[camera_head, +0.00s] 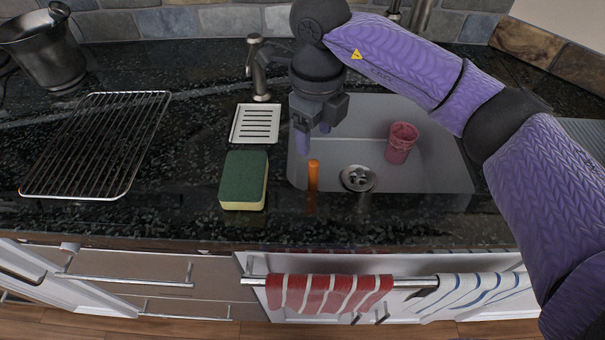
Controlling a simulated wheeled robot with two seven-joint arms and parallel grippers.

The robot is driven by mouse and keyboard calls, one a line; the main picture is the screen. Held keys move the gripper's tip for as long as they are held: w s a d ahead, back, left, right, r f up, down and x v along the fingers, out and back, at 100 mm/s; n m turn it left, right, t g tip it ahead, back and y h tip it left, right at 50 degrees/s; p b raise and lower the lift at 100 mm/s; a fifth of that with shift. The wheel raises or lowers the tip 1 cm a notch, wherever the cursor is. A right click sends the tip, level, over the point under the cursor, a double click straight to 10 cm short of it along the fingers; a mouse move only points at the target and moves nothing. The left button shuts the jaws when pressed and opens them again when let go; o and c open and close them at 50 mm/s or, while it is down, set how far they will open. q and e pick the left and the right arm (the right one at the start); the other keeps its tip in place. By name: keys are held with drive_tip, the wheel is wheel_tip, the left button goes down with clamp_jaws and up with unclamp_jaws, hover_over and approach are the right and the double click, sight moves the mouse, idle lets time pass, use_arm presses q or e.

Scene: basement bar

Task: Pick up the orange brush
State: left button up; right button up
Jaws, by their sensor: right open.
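The orange brush (313,176) shows as a short orange upright piece at the front left edge of the sink (419,178). Whether it stands in the sink or on the counter edge is hard to tell. My right gripper (314,142) is above and just behind the brush, pointing down, with its fingers apart and nothing between them. The fingertips look apart from the brush. My left gripper is not in view.
A green and yellow sponge (243,181) and a white slotted soap dish (255,124) lie left of the sink. A pink cup (401,143) stands in the sink by the drain (357,178). A wire rack (97,143) and metal bucket (45,50) are at left. Towels (328,292) hang in front.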

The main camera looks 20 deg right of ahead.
sight(315, 161)
drive_tip(key=f, duration=0.2)
drive_tip(key=f+b, duration=0.1)
drive_tip(key=f, duration=0.2)
drive_tip(key=shift+s+f+b, duration=0.3)
drive_tip(key=shift+b, duration=0.05)
wheel_tip(315, 161, down, 4)
drive_tip(key=shift+f+b, duration=0.15)
drive_tip(key=shift+b, duration=0.6)
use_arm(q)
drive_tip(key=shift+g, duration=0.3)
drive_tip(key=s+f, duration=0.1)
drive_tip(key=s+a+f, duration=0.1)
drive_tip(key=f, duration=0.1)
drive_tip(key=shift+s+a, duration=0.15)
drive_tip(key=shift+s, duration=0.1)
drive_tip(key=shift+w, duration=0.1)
use_arm(e)
clamp_jaws()
